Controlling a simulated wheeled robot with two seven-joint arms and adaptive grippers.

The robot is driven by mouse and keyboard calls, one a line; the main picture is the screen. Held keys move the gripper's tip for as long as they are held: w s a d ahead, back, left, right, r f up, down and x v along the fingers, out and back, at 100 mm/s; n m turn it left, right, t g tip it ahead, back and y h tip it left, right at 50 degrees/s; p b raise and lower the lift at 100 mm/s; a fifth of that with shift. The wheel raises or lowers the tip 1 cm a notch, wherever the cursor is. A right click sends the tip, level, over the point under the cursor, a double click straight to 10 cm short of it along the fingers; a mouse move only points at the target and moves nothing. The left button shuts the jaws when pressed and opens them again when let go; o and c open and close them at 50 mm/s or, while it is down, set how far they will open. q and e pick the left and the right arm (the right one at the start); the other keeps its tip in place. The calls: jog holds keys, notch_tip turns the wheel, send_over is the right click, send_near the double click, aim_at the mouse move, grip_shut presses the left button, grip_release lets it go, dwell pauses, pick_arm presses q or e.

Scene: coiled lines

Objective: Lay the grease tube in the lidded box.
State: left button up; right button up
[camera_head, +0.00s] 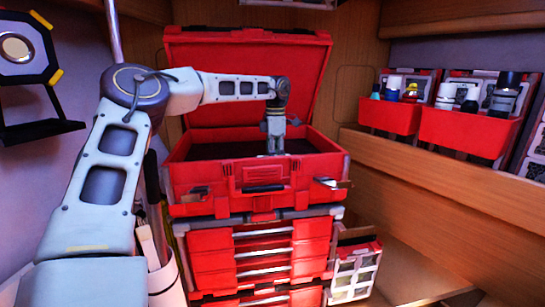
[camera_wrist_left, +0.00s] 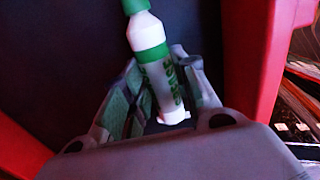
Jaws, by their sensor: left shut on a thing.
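The lidded box (camera_head: 222,178) is a red toolbox with its lid (camera_head: 245,70) raised and leaning back. It sits on top of a stack of red drawers. My left gripper (camera_head: 275,148) reaches down inside the open box, between its walls. In the left wrist view the left gripper (camera_wrist_left: 162,80) is shut on the grease tube (camera_wrist_left: 149,38), a white tube with green bands and green lettering. The tube lies lengthwise between the fingers, over the dark box interior. In the head view the tube is hidden. My right gripper is in neither view.
Red drawers (camera_head: 265,255) stand below the box. Red bins (camera_head: 467,130) with bottles sit on a wooden shelf (camera_head: 440,185) at the right. A small rack (camera_head: 355,270) hangs at the drawers' right side. A lamp-like fixture (camera_head: 20,50) is at the left.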

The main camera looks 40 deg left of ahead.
pick_arm(q)
jog(key=shift+f, duration=0.15)
jog(key=o, duration=1.1)
jog(key=shift+c, duration=0.2)
notch_tip(320, 180, up, 12)
jog(key=shift+r, duration=0.2)
dwell(0.4)
